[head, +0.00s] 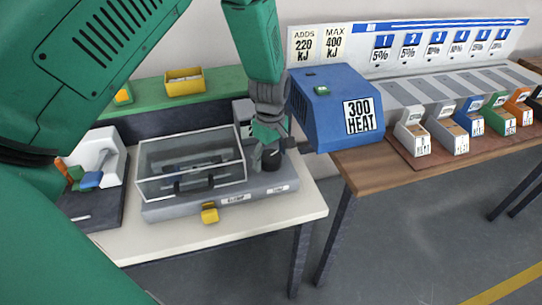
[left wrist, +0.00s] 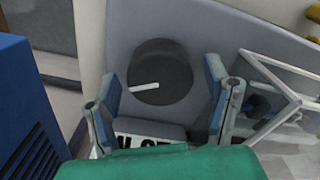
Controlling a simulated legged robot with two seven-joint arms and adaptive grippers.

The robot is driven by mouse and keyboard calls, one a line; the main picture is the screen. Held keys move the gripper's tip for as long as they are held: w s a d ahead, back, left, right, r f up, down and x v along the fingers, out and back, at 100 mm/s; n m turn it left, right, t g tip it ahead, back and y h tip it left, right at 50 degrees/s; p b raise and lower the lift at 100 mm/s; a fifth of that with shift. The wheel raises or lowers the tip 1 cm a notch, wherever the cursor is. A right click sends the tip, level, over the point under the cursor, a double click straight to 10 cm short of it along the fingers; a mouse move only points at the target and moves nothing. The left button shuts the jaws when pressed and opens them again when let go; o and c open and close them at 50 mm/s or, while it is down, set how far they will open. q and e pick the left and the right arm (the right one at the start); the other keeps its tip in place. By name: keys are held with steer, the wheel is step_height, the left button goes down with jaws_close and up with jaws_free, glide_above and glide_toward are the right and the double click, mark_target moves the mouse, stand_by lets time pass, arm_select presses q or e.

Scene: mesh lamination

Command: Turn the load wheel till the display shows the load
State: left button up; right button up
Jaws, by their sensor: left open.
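The load wheel is a dark round knob (left wrist: 160,72) with a white pointer line, on the grey machine base. In the head view the load wheel (head: 271,158) sits at the right end of that base, below my left gripper (head: 265,140). In the left wrist view my left gripper (left wrist: 165,105) is open, with one finger on either side of the knob's near part; I cannot tell if they touch it. A small display (head: 243,112) seems to stand behind the wheel, mostly hidden by my gripper; its reading does not show. My right gripper is not in view.
A clear-lidded box (head: 190,165) stands left of the wheel on the base. A blue heater box (head: 335,105) marked 300 HEAT stands close on the right. A yellow block (head: 209,213) is at the base's front. Several coloured bins (head: 468,118) line the wooden table.

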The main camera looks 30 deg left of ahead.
arm_select(q)
steer(key=shift+c, duration=0.3)
steer(key=c, duration=1.1)
steer(key=shift+m, duration=0.3)
steer(key=m+p, duration=0.2)
steer(key=m, duration=0.1)
steer(key=shift+r, duration=0.1)
steer(key=m+p, duration=0.2)
steer(key=m, duration=0.2)
steer(key=shift+w+m, duration=0.1)
steer(key=shift+m, duration=0.3)
steer(key=m+p, duration=0.1)
steer(key=m, duration=0.3)
steer(key=shift+m+p, duration=0.7)
steer(key=shift+m, duration=1.8)
